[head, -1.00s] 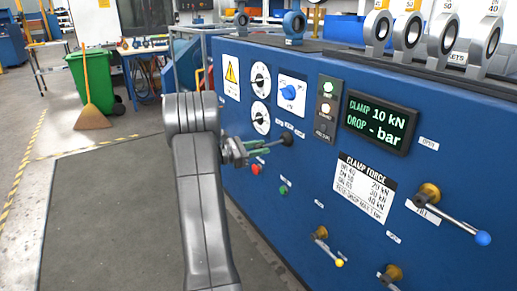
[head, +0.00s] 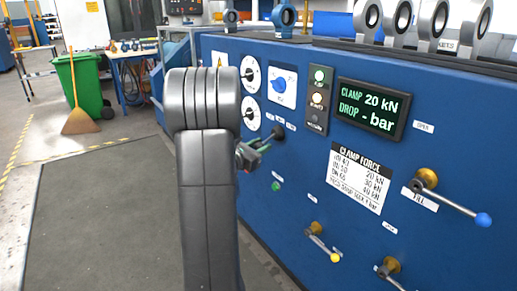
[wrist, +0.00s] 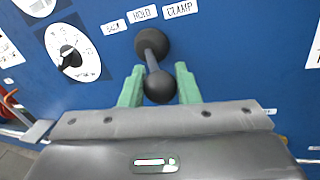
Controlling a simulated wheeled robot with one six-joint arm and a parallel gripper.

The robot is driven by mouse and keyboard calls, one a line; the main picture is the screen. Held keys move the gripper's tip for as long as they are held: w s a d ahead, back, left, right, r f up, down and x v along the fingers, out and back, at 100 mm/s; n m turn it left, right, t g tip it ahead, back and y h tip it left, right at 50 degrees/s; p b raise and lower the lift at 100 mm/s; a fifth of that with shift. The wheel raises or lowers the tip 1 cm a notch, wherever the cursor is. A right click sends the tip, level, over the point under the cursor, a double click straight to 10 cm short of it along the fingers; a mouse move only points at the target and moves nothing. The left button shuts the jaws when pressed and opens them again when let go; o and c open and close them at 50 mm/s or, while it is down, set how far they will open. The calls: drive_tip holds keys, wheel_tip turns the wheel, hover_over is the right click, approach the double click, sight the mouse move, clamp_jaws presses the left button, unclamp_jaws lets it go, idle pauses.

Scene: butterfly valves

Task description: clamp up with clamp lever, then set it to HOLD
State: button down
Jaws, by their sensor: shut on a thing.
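The clamp lever (wrist: 152,60) has a round black hub on the blue panel and a short rod ending in a black ball. Labels above it read HOLD (wrist: 143,13) and CLAMP (wrist: 181,8), with a third label to their left. My gripper (wrist: 160,78) has its green fingers either side of the lever's ball end, shut on it. In the head view my gripper (head: 262,149) is partly behind my arm; the lever's dark hub (head: 278,133) shows just past its fingertips. The display (head: 371,109) reads CLAMP 20 kN and DROP - bar.
A clamp force chart (head: 358,178) is below the display. Lever handles with a blue ball (head: 483,220) and a yellow ball (head: 335,257) stick out at right and below. Dials (head: 251,74) and a blue knob (head: 279,85) are above.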

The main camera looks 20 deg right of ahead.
drive_tip(key=c, duration=1.1)
unclamp_jaws()
drive_tip(key=shift+d, duration=0.1)
drive_tip(key=p+v, duration=0.2)
drive_tip(key=v, duration=1.2)
drive_tip(key=shift+w+d, duration=0.1)
drive_tip(key=shift+d, duration=0.05)
drive_tip(key=b+x, duration=0.2)
drive_tip(key=x, duration=1.1)
drive_tip(key=shift+w+d, duration=0.25)
drive_tip(key=shift+d, duration=0.05)
drive_tip(key=shift+w+a+g, duration=0.1)
drive_tip(key=shift+a+g, duration=0.1)
drive_tip(key=shift+g, duration=0.1)
